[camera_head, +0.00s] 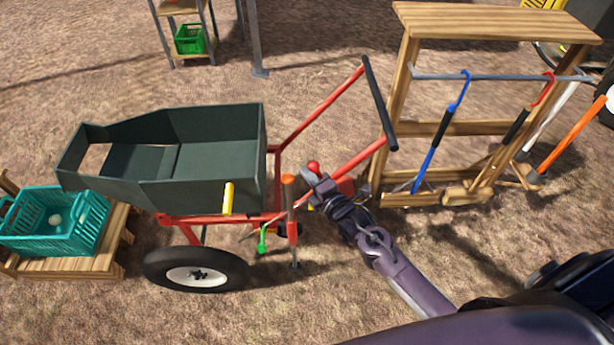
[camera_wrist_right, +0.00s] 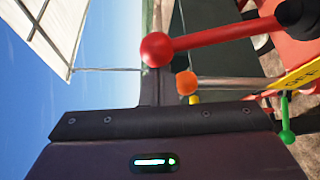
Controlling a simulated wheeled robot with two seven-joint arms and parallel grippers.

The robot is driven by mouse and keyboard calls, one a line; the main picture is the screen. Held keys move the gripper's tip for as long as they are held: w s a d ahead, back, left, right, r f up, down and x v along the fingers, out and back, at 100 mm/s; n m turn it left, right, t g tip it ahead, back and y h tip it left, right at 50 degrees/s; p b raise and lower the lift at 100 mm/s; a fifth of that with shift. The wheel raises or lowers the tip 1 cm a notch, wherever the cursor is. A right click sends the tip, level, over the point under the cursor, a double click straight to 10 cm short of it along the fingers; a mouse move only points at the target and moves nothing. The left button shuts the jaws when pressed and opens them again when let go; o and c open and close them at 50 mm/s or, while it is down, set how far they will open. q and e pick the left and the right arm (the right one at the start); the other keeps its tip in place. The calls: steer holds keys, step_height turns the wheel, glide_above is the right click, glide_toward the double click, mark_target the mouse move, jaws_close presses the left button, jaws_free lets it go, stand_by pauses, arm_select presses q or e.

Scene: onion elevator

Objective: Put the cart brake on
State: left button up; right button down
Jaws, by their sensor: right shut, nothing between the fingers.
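The cart has a dark green tub (camera_head: 205,170), a red frame (camera_head: 320,110) with a black handlebar (camera_head: 380,100), and a black wheel (camera_head: 195,270). A red ball knob (camera_head: 313,167) shows right beside my right gripper (camera_head: 308,178), which is shut and empty; I cannot tell if they touch. In the right wrist view the red knob (camera_wrist_right: 157,49) sits on a red lever near a yellow plate (camera_wrist_right: 302,76) with partly visible lettering. An orange-topped post (camera_head: 289,180) and a green-knobbed lever (camera_head: 262,240) stand nearby. Which lever is the brake is not clear. My left gripper is not in view.
A wooden rack (camera_head: 495,22) with hanging tools stands right of the cart, close to my right arm. A teal crate (camera_head: 60,235) rests on a low wooden stand (camera_head: 70,268) at the left. Open ground lies in front of the wheel.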

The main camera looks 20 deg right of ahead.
steer(key=shift+d+r, duration=0.1)
steer(key=shift+d, duration=0.1)
steer(key=shift+s+d+r+m+t+b, duration=0.15)
steer(key=shift+d+m+t+b, duration=0.1)
steer(key=shift+d+m, duration=0.15)
steer(key=shift+s+d+r+m+t+b, duration=0.1)
steer(key=shift+d+r+m+t+b, duration=0.05)
steer(key=shift+d+m+b, duration=0.2)
steer(key=s+d+m+t+b, duration=0.2)
steer(key=d+m, duration=0.4)
steer(key=d, duration=0.3)
steer(key=shift+s+r+m+t+h+b, duration=0.15)
steer(key=shift+s+m+t+h+b, duration=0.2)
steer(key=shift+t+b, duration=0.7)
steer(key=shift+g+b, duration=0.3)
steer(key=shift+g, duration=0.05)
